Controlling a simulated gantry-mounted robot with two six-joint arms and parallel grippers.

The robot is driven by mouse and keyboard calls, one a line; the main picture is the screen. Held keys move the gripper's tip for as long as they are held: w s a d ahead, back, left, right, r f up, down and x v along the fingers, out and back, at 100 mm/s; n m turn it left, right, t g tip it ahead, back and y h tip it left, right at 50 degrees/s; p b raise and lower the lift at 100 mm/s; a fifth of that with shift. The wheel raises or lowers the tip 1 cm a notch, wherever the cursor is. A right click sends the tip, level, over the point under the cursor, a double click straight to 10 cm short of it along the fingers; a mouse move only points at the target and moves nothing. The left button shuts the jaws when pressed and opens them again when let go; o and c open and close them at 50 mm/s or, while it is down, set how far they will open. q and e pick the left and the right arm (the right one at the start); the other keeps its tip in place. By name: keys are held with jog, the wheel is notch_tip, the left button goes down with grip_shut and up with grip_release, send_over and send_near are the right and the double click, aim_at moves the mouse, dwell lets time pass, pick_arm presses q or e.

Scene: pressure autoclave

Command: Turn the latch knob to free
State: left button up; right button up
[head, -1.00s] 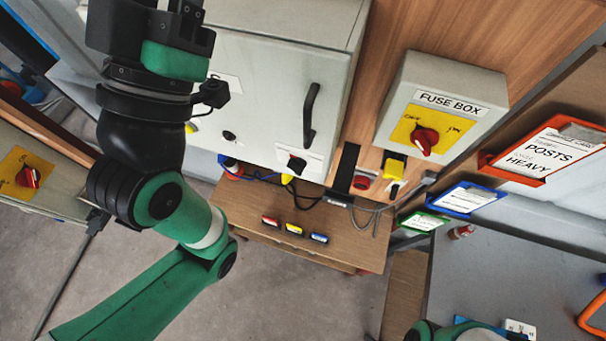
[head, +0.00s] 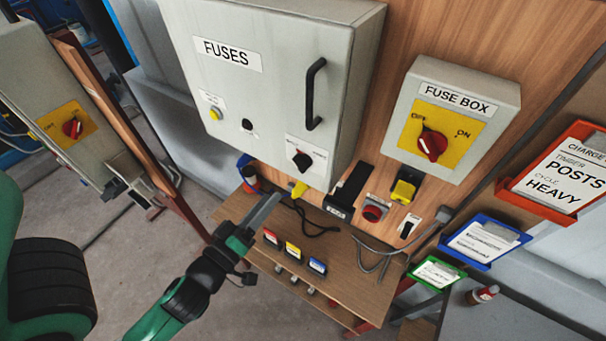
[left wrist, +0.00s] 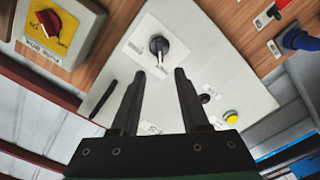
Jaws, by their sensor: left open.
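The black latch knob (head: 302,160) is on the lower right of the grey cabinet door marked FUSES, beside a small white label. It also shows in the left wrist view (left wrist: 158,46), with a pale pointer line on it. My left gripper (head: 268,206) is below and to the left of the knob in the head view. In the left wrist view its fingers (left wrist: 157,76) are apart and empty, and the knob shows beyond the gap between the tips, apart from them. The label's small print is unreadable. My right gripper is not in view.
The door has a black handle (head: 315,94) and a yellow button (head: 215,113). A fuse box (head: 452,118) with a red switch is on the right. A wooden table (head: 345,275) below holds red, yellow and blue blocks. Clipboards hang at the right.

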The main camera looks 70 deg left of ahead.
aim_at(297, 167)
pick_arm(q)
jog(key=x, duration=1.1)
jog(key=shift+w+a, duration=0.1)
jog(key=shift+a, duration=0.05)
grip_shut()
